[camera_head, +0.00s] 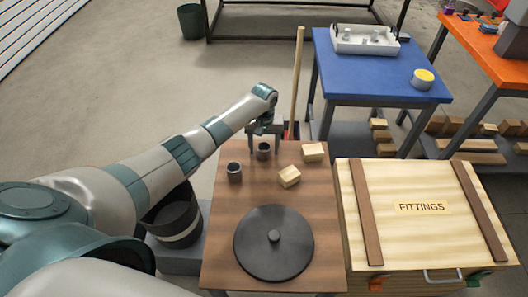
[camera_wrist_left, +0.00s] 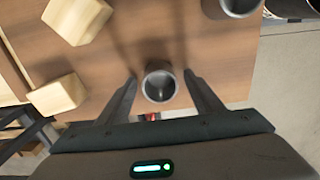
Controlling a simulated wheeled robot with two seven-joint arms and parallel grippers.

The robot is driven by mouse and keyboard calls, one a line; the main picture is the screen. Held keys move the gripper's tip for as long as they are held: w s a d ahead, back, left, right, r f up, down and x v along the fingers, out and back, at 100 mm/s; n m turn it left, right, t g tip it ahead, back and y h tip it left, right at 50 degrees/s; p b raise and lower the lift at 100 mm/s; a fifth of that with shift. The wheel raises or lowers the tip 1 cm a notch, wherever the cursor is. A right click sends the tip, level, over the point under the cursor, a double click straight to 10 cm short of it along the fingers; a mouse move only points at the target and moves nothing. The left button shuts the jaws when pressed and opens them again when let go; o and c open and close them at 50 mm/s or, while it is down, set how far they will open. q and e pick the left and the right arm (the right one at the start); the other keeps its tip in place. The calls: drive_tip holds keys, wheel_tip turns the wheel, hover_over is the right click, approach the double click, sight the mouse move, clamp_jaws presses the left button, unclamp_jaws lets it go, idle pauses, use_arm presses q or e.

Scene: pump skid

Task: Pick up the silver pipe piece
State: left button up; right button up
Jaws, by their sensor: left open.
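A short, round, hollow silver-grey pipe piece (camera_head: 263,152) stands upright on the brown wooden table, near its far edge. My left gripper (camera_head: 264,138) is over it, pointing down. In the left wrist view, the pipe piece (camera_wrist_left: 160,87) lies between the two open fingers of the gripper (camera_wrist_left: 159,77), with a gap on each side. A second, similar dark grey pipe piece (camera_head: 234,172) stands nearer and to the left; it shows partly at the top of the left wrist view (camera_wrist_left: 238,6). My right gripper is not in view.
Two wooden blocks (camera_head: 289,176) (camera_head: 312,152) lie right of the pipe pieces. A dark round lid (camera_head: 273,243) with a knob covers the table's near part. A FITTINGS crate (camera_head: 408,235) stands to the right; a blue table (camera_head: 375,80) with a white tray (camera_head: 364,39) is behind.

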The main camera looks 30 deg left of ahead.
use_arm(q)
drive_tip(key=c, duration=1.2)
drive_tip(key=shift+r, duration=0.15)
drive_tip(key=shift+r, duration=0.55)
wheel_tip(320, 180, up, 2)
drive_tip(key=shift+w+r, duration=0.1)
drive_tip(key=shift+r, duration=0.1)
drive_tip(key=s+d+r, duration=0.6)
drive_tip(key=d+r, duration=0.1)
drive_tip(key=d, duration=0.3)
drive_tip(key=shift+r, duration=0.1)
drive_tip(key=shift+d+r, duration=0.1)
